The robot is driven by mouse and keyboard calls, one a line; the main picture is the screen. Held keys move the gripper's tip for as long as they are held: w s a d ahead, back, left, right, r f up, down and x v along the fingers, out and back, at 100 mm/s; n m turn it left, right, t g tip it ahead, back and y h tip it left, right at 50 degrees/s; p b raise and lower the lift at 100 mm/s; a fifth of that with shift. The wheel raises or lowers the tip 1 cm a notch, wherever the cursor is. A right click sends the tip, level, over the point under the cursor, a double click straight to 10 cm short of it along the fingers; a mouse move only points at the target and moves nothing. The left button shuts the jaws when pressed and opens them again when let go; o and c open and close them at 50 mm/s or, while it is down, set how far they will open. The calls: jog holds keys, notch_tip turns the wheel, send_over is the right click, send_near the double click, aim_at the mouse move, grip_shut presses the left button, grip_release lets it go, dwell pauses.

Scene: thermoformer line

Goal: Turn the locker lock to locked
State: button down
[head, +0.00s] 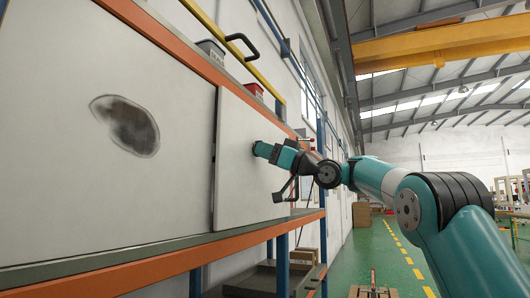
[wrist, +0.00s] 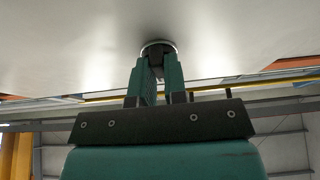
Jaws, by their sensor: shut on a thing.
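The locker's pale door panel (head: 246,168) stands upright on the left in the head view, and its surface fills the top of the wrist view (wrist: 70,45). My gripper (head: 262,150) reaches to the right part of this panel. In the wrist view my gripper (wrist: 158,75) is shut on the lock (wrist: 158,45), a small dark knob with a round metal rim on the panel. Which way the knob is turned cannot be told, as the fingers cover much of it. In the head view the lock is hidden behind my gripper.
A dark handle (head: 285,190) sits just below my gripper near the panel's right edge. An orange-edged shelf (head: 150,262) runs below the panel. A large panel with a dark smudge (head: 127,125) is at left. Green floor (head: 375,255) is open at right.

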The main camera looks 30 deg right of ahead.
jog(key=c, duration=1.2)
grip_release()
jog(key=shift+o, duration=0.2)
jog(key=b+v, duration=0.9)
jog(key=v, duration=0.8)
jog(key=shift+d+b, duration=0.15)
jog(key=shift+b, duration=0.2)
jog(key=shift+f, duration=0.15)
